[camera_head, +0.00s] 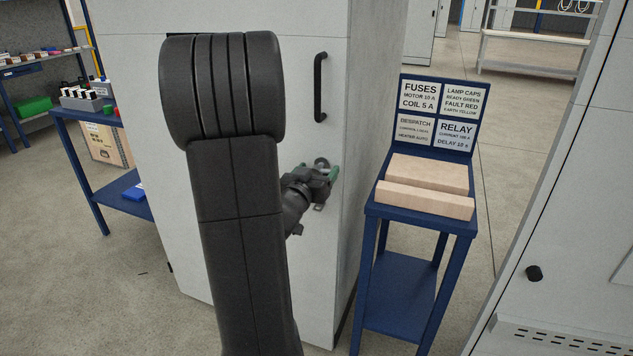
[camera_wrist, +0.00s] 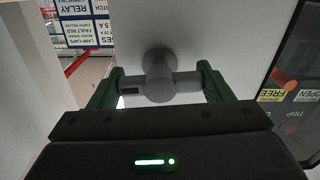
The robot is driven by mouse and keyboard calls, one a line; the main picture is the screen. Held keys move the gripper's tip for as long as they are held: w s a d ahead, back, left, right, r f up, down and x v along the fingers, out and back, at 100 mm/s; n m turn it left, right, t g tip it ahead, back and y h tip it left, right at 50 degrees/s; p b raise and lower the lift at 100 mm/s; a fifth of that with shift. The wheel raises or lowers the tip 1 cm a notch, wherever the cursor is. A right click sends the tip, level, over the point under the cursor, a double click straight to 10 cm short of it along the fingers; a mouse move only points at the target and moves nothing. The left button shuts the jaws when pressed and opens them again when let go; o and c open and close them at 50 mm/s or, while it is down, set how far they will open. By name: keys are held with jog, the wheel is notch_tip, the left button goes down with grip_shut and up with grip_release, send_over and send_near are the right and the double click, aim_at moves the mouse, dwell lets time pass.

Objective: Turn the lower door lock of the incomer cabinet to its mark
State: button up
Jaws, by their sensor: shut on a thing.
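The lower door lock (camera_wrist: 160,62) shows in the wrist view as a grey round boss with a grey crossbar on the light cabinet door. My gripper (camera_wrist: 160,84) has its green fingers at the two ends of the crossbar and is shut on it. The crossbar lies about level across that picture. In the head view my gripper (camera_head: 319,176) is at the cabinet door (camera_head: 315,245), below a black vertical handle (camera_head: 320,87). The lock's round top (camera_head: 322,163) shows just above the fingers. I cannot make out the mark or the cabinet's name.
A blue stand (camera_head: 415,210) with wooden blocks and a label board (camera_head: 437,115) stands close right of the cabinet. Another cabinet (camera_head: 575,225) with a black knob (camera_head: 534,273) is at the right. A blue bench (camera_head: 125,185) is at the left. Floor between stand and right cabinet is clear.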

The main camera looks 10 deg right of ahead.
jog(key=shift+m+b, duration=0.3)
jog(key=shift+m, duration=0.4)
jog(key=o, duration=1)
jog(key=p+v, duration=0.1)
jog(key=v, duration=1.3)
jog(key=shift+w, duration=0.15)
